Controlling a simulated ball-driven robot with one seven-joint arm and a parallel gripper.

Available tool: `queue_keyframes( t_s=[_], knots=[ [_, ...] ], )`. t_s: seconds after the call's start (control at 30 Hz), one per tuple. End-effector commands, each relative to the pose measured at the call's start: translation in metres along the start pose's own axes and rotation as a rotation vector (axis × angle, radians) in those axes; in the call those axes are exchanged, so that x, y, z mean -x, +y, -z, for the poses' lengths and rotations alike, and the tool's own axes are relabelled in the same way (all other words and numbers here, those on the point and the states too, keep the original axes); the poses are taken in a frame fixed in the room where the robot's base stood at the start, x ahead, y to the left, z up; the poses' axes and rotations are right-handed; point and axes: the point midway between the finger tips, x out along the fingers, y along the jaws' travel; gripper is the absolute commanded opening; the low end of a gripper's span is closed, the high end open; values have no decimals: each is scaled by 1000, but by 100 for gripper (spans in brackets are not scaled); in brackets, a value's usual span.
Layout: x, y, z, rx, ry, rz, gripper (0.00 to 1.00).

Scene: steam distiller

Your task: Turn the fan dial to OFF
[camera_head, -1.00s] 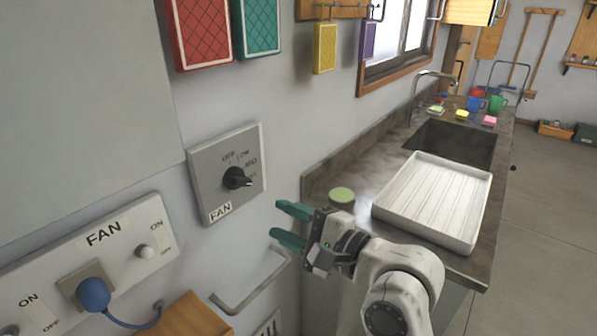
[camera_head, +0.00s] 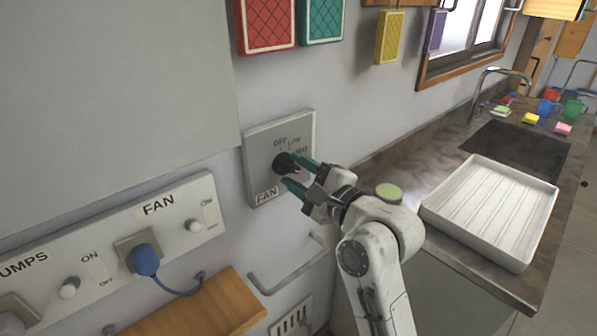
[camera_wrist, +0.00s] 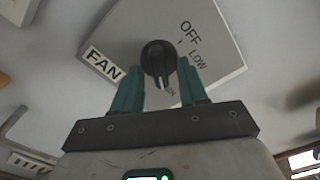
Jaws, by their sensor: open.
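The fan dial is a black knob (camera_head: 284,163) on a grey wall plate (camera_head: 262,143) labelled FAN, with OFF and LOW marked above it. In the wrist view the black knob (camera_wrist: 158,60) sits between the tips of my gripper (camera_wrist: 157,75), its white pointer mark toward the gripper and away from the OFF print. My gripper (camera_head: 297,172) is open, its two green fingers reaching to the plate on either side of the knob. Whether the fingers touch the knob cannot be told. The finger tips hide part of the plate's right side in the head view.
A socket panel (camera_head: 117,237) with a blue plug (camera_head: 145,259) and switches is at lower left, above a wooden block (camera_head: 195,308). A metal rail (camera_head: 290,275) is below the dial. A counter with a white tray (camera_head: 490,210) and sink is at right.

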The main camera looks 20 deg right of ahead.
Motion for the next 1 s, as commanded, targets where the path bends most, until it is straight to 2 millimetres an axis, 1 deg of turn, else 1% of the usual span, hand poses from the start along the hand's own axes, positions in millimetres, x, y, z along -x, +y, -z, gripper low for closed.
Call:
queue_keyframes(
  t_s=[0.27,0.7,1.0],
  knots=[
    [-1,0,0,0,0,0,42],
    [-1,0,0,0,0,-1,0],
    [-1,1,0,8,0,-2,0]
  ],
)
